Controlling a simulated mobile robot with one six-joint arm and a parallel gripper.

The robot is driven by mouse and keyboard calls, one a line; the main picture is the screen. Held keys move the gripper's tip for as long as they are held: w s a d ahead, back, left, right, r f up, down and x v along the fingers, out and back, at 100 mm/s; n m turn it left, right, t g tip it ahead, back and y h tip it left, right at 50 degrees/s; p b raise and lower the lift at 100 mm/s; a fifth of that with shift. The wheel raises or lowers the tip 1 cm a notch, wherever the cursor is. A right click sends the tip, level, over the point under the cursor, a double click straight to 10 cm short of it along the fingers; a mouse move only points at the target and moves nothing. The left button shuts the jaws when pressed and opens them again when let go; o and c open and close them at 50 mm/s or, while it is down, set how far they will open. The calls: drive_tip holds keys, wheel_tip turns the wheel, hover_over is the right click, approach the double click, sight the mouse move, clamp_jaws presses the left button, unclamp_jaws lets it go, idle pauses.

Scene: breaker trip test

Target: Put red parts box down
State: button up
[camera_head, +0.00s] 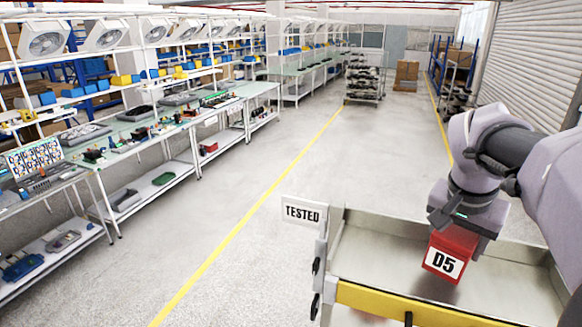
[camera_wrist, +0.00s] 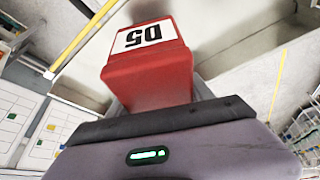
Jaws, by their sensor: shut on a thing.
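The red parts box (camera_head: 451,252) has a white label reading D5. My gripper (camera_head: 468,222) is shut on it and points downward, over or inside a metal tray cart (camera_head: 380,249) with a sign (camera_head: 303,212) reading TESTED. In the wrist view the red parts box (camera_wrist: 151,72) sits in front of my gripper (camera_wrist: 158,112), label facing away from the wrist. The tray floor shows around the box in the head view. I cannot tell whether the underside of the box touches the tray floor.
The cart has raised walls and a yellow front edge (camera_head: 400,305). Long workbenches (camera_head: 130,140) with parts and bins line the left side. A loaded rack cart (camera_head: 364,80) stands far back. The floor (camera_head: 260,180) between is clear, with a yellow line.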

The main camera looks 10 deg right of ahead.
wheel_tip(320, 180, down, 3)
drive_tip(key=shift+w+f, duration=0.1)
drive_tip(key=shift+f, duration=0.05)
drive_tip(key=shift+w+d+f, duration=0.1)
drive_tip(key=shift+f, duration=0.2)
drive_tip(key=o, duration=1.7)
drive_tip(key=shift+o, duration=0.2)
